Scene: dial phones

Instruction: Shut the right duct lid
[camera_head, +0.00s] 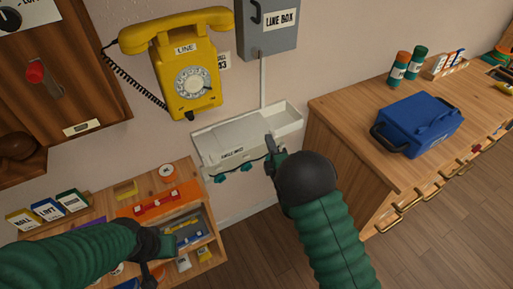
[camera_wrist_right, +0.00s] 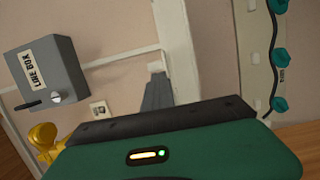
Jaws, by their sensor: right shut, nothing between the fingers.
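The white cable duct (camera_head: 240,160) is mounted on the wall below the yellow telephone. A flat white lid panel (camera_head: 236,132) covers its left and middle part. The right end of the duct (camera_head: 289,121) looks open, with its inside showing. My right gripper (camera_head: 269,145) is shut and empty at the duct's front, right of its middle; contact cannot be told. In the right wrist view its fingers (camera_wrist_right: 157,92) point at the wall, and the duct's front (camera_wrist_right: 256,50) shows at the right. My left gripper (camera_head: 160,258) is low at the left, before the shelf; its fingers are unclear.
A dark cable with teal knobs (camera_head: 247,166) runs along the duct's front. The yellow telephone (camera_head: 190,75) and grey line box (camera_head: 268,30) hang above. A wooden counter (camera_head: 340,110) with a blue case (camera_head: 418,124) stands right. A small shelf (camera_head: 205,225) with boxes is lower left.

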